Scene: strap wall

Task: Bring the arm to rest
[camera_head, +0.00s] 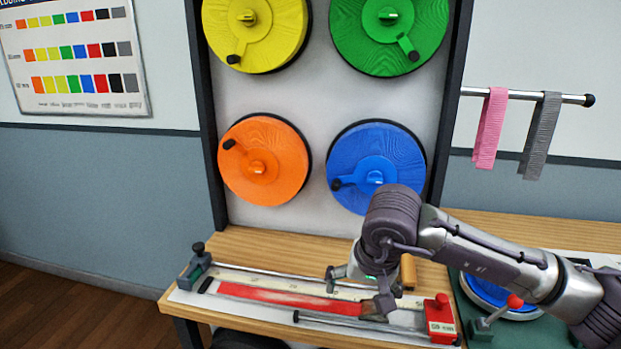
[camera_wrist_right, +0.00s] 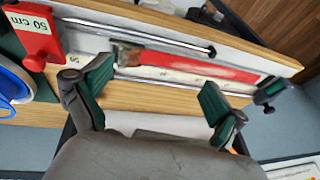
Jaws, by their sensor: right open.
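My right arm (camera_head: 490,262) comes in from the right and reaches over the wooden bench. Its right gripper (camera_head: 357,290) is open above the measuring board, with its fingers apart. In the wrist view the right gripper (camera_wrist_right: 155,88) has nothing between its green-padded fingers. A red strap (camera_head: 285,298) lies flat along the board, below and beside the gripper. It also shows in the wrist view (camera_wrist_right: 190,65), with a brownish, frayed-looking end. The arm hides part of the bench and board. My left gripper is not in view.
Yellow (camera_head: 270,38), green (camera_head: 400,45), orange (camera_head: 285,175) and blue (camera_head: 375,145) reels hang on the wall panel. A red "50 cm" block (camera_head: 440,318) stands at the board's right end. Pink (camera_head: 490,130) and grey (camera_head: 541,135) straps hang from a rail at the right.

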